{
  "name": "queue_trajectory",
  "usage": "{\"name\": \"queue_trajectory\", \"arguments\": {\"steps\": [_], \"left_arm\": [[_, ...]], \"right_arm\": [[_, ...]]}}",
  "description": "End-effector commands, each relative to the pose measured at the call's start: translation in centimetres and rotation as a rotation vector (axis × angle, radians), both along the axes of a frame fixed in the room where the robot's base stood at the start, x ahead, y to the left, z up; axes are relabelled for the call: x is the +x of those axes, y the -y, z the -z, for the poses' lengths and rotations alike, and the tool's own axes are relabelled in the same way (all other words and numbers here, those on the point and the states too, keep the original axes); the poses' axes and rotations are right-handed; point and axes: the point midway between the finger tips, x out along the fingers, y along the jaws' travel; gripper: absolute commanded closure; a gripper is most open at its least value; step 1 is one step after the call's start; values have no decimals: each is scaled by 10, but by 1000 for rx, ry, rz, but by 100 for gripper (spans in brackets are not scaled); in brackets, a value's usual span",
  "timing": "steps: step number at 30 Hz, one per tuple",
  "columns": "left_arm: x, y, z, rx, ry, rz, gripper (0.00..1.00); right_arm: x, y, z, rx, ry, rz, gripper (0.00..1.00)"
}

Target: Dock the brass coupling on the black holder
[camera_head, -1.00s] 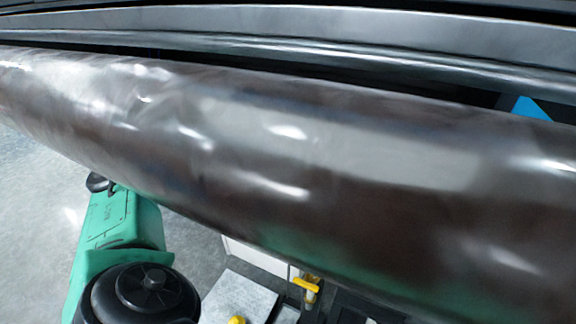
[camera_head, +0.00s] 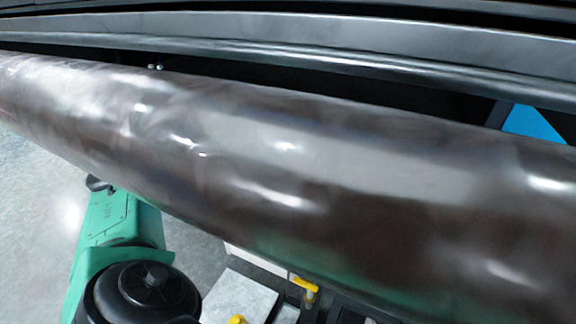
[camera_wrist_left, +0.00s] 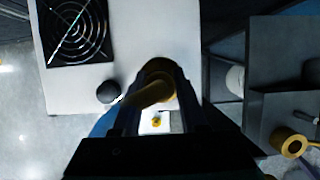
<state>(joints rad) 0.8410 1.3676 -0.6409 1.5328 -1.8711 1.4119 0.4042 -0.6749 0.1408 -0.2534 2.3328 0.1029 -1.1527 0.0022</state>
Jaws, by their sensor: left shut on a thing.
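In the left wrist view my left gripper (camera_wrist_left: 160,110) is shut on the brass coupling (camera_wrist_left: 157,72), a rounded brass piece with a tube-like part slanting down to the left. The fingers hide part of it. A small round black piece (camera_wrist_left: 108,92) sits left of the gripper against the white panel; I cannot tell whether it is the black holder. In the head view a large dark glossy roll crosses the picture, and neither the coupling nor my grippers can be made out. My right gripper is out of view.
The roll (camera_head: 270,150) fills much of the head view. A yellow fitting (camera_head: 305,288) shows beneath it. The wrist view has a white panel (camera_wrist_left: 205,30) with a black fan grille (camera_wrist_left: 75,32), a brass ring (camera_wrist_left: 290,143) at right, and open floor (camera_wrist_left: 22,120) at left.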

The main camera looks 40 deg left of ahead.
Motion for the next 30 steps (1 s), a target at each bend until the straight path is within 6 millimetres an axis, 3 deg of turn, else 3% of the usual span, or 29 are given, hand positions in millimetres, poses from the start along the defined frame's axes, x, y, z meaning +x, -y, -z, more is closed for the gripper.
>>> {"name": "queue_trajectory", "arguments": {"steps": [23,24,30], "left_arm": [[0,0,13,0,1,0,100],[0,0,11,0,1,0,46],[0,0,12,0,1,0,46]], "right_arm": [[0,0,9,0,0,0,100],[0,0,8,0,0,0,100],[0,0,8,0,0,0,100]]}}
